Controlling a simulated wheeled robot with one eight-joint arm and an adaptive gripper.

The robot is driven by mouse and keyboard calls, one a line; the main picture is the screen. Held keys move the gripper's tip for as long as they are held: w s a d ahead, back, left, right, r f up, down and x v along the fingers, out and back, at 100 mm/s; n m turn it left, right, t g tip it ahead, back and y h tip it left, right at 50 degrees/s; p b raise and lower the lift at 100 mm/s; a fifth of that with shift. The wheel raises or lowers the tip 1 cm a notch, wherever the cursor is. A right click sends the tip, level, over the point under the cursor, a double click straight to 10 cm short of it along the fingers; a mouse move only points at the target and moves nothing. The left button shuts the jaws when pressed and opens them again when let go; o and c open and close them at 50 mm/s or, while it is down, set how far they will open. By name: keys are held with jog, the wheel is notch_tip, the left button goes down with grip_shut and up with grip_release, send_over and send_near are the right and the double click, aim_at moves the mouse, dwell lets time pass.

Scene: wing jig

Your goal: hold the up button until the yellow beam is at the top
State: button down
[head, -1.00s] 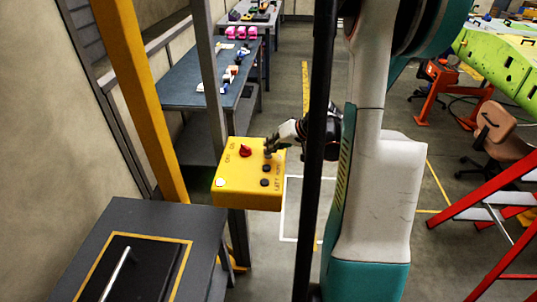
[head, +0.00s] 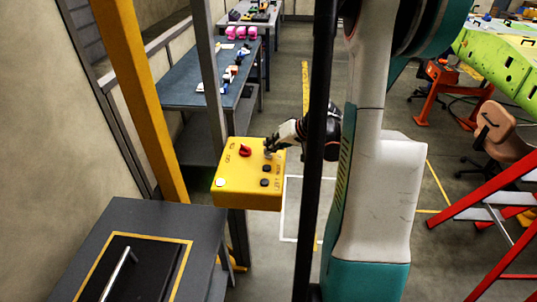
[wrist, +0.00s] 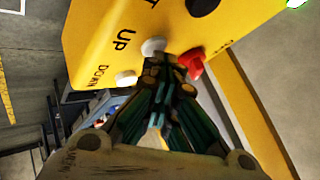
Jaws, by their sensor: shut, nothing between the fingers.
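The yellow control box (head: 235,190) stands left of centre in the head view. My gripper (head: 268,154) reaches its top from the right, over the button at the back right. In the wrist view my gripper (wrist: 172,64) is shut and empty, with its fingertips at the box face between the white button (wrist: 153,46) beside the word UP and the red knob (wrist: 192,62). I cannot tell whether they press the button. A second pale button (wrist: 126,79) sits beside DOWN. A slanting yellow beam (head: 140,85) rises at the left; its upper end is out of view.
A grey cabinet (head: 150,215) with a metal handle stands front left. Blue-topped tables (head: 190,75) with small items are behind the box. A red ladder (head: 480,240), brown chair (head: 495,135) and green wing (head: 500,60) are at the right. A dark vertical post (head: 315,130) crosses the view.

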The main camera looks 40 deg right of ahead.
jog(key=shift+r, duration=0.1)
dwell(0.7)
jog(key=shift+r+p, duration=0.5)
jog(key=shift+r, duration=0.25)
jog(key=shift+r, duration=0.1)
notch_tip(320, 180, up, 5)
jog(key=p, duration=0.3)
dwell(0.6)
